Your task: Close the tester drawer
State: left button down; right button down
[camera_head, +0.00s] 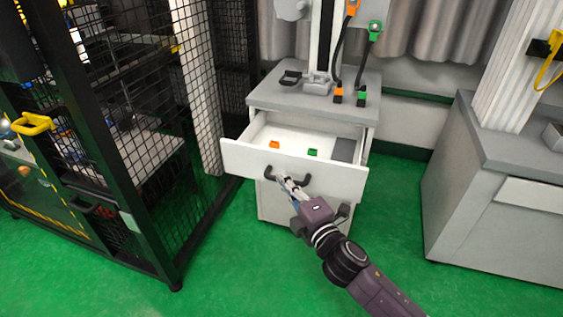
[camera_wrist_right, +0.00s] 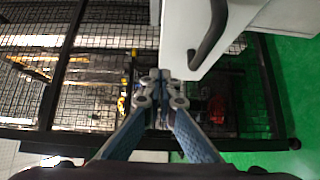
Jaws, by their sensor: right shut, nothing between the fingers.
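The tester drawer (camera_head: 240,159) is pulled out of the light grey cabinet (camera_head: 277,205), its inside showing from above. A dark curved handle sits on its front. My right gripper (camera_head: 283,181) is shut and empty, in front of the drawer front close to the handle; I cannot tell whether it touches. In the right wrist view my right gripper (camera_wrist_right: 160,76) has its fingertips together beside the drawer front's edge, with the dark handle (camera_wrist_right: 211,38) to the right. My left gripper is not in view.
In the drawer lie a small orange piece (camera_head: 274,145), a green piece (camera_head: 313,152) and a grey block (camera_head: 344,150). A black mesh cage (camera_head: 150,150) stands close on the left. Another grey cabinet (camera_head: 490,215) stands right, with open green floor (camera_head: 400,240) between.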

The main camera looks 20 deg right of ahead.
aim_at(275, 152)
jog(key=w, duration=0.5)
jog(key=w+d+b, duration=0.1)
jog(key=w, duration=0.1)
jog(key=shift+w+f, duration=0.1)
jog(key=shift+w, duration=0.2)
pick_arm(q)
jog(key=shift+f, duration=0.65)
pick_arm(e)
jog(key=shift+w+d, duration=0.2)
jog(key=shift+w, duration=0.1)
